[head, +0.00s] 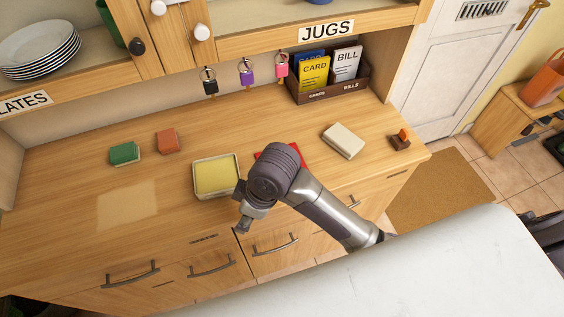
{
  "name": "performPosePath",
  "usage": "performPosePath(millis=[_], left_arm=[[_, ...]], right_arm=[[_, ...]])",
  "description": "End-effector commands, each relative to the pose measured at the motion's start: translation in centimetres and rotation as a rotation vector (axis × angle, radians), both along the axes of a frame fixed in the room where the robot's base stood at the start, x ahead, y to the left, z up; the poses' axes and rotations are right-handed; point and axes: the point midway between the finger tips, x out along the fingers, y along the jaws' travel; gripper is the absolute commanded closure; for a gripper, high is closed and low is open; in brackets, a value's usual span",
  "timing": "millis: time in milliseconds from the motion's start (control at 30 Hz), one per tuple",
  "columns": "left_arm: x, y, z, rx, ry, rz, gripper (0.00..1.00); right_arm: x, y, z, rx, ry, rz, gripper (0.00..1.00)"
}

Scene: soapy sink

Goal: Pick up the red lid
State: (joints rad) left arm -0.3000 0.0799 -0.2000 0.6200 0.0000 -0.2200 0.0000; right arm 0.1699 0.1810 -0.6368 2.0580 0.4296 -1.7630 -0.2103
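A red flat thing (301,157), likely the red lid, lies on the wooden counter near its middle in the head view. My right arm covers most of it, so only red edges show on either side of the dark wrist joint. My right gripper (243,225) hangs to the lower left of the red thing, around the counter's front edge, and is apart from it. It points downward and is small and dark; I cannot tell whether its fingers are open or shut. My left gripper is not in view.
A pale tray with a yellow inside (217,176) sits left of my wrist. A cream block (343,140) lies to the right, with a small brown item (400,139) beyond. Green (125,154) and orange (168,141) blocks lie left. The card box (333,93) stands behind.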

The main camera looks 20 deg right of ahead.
Motion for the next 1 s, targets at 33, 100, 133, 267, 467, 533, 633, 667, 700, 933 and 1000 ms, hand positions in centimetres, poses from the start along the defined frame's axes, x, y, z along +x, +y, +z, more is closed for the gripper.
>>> performPosePath(millis=[33,100,133,267,467,533,633,667,700,933,1000], left_arm=[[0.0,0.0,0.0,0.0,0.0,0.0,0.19],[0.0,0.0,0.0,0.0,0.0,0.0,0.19],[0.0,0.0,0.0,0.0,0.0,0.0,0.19],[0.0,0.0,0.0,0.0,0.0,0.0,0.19],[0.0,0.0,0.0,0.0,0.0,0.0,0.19],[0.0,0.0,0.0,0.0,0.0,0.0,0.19],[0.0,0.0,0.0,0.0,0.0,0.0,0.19],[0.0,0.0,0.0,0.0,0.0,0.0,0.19],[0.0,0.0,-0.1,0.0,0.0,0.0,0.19],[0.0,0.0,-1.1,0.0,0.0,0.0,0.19],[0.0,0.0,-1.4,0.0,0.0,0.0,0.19]], right_arm=[[1.5,0.8,0.7,-0.045,-0.014,0.097,0.47],[2.8,1.4,1.2,-0.12,-0.012,0.226,0.47],[3.4,1.5,1.5,-0.156,-0.009,0.276,0.47],[6.6,0.1,2.9,-0.34,0.012,0.451,0.47],[11.7,-4.5,6.7,-0.604,0.076,0.564,0.47],[12.9,-5.9,7.9,-0.662,0.098,0.57,0.47],[13.9,-7.1,9.2,-0.712,0.119,0.574,0.47],[14.1,-7.4,9.3,-0.72,0.122,0.573,0.47],[14.2,-7.6,9.3,-0.727,0.128,0.573,0.47],[14.2,-9.1,5.6,-0.728,0.135,0.573,0.47],[14.2,-9.6,4.3,-0.727,0.134,0.574,0.47]])
